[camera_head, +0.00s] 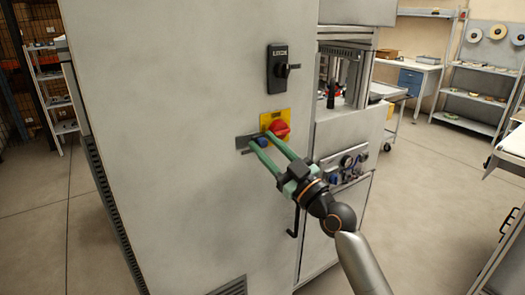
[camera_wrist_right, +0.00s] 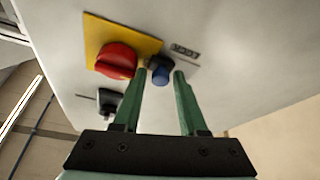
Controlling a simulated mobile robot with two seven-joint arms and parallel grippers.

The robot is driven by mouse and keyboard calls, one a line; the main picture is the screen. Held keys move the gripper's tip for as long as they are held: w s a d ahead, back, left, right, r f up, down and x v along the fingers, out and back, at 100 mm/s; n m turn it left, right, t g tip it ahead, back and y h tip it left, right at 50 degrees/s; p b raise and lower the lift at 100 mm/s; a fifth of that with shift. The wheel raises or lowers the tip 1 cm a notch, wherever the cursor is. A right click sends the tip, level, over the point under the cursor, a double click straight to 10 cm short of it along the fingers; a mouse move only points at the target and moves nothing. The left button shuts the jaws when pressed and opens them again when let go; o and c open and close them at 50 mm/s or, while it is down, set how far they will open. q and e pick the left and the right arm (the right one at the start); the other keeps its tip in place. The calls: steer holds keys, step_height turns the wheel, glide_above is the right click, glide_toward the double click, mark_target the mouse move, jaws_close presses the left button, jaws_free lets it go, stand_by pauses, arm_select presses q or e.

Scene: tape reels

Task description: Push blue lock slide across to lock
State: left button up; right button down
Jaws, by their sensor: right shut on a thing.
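The blue lock slide (camera_head: 262,142) is a small blue knob on a dark grey strip (camera_head: 242,143) on the front of the large grey cabinet. It also shows in the right wrist view (camera_wrist_right: 160,74). My right gripper (camera_head: 260,141) has its two green fingers on either side of the knob, shut on it. The fingertips also show in the right wrist view (camera_wrist_right: 160,71). A red rotary switch (camera_head: 279,130) on a yellow plate (camera_head: 268,116) sits just above and right of the slide; it also shows in the wrist view (camera_wrist_right: 116,60). My left gripper is out of view.
A control panel with knobs (camera_head: 345,165) is to the right, near my right arm. Shelves and a workbench stand at the back right. The floor at left is clear.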

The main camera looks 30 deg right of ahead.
steer(key=shift+d+r, duration=0.1)
steer(key=shift+d, duration=0.05)
steer(key=c, duration=0.7)
jaws_free()
steer(key=shift+a+r+p, duration=0.1)
steer(key=shift+a+p, duration=0.25)
steer(key=shift+p, duration=0.1)
steer(key=shift+s+a+p, duration=0.1)
steer(key=shift+a+p, duration=0.7)
steer(key=shift+a, duration=0.2)
steer(key=f+b+v, duration=0.1)
steer(key=b+v, duration=0.4)
steer(key=v, duration=0.8)
steer(key=a+f+m+g+h+p, duration=0.1)
steer(key=a+f+g, duration=0.1)
steer(key=f, duration=0.8)
steer(key=s+a+f+m+g+h+p, duration=0.1)
steer(key=f+g, duration=0.3)
steer(key=f, duration=0.7)
steer(key=shift+a+f+m+g+p, duration=0.3)
steer(key=shift+a+m+g+p, duration=0.15)
steer(key=shift+a+p, duration=0.35)
